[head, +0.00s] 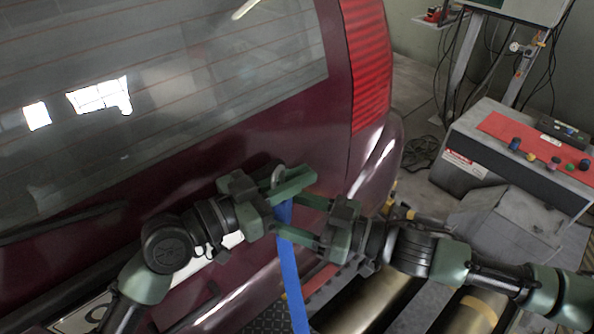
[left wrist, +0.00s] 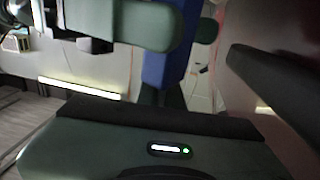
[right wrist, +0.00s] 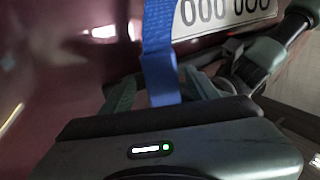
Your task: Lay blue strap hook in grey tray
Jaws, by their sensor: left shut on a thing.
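The blue strap hook has a grey metal hook (head: 277,176) at the top and a blue strap (head: 291,272) hanging down from it. My left gripper (head: 283,191) is shut on it just below the hook, in front of the car's rear. The strap also shows in the left wrist view (left wrist: 167,55). My right gripper (head: 304,221) is close below and to the right, with its fingers apart beside the strap. In the right wrist view the strap (right wrist: 158,65) runs down between those fingers; I cannot tell whether they touch it. I cannot make out the grey tray in any view.
A dark red car (head: 310,140) with a red tail light (head: 366,65) fills the left and middle. Metal rollers (head: 375,300) lie at the lower right. A grey control box (head: 480,140) with a red panel and knobs stands at right, near a stand with cables.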

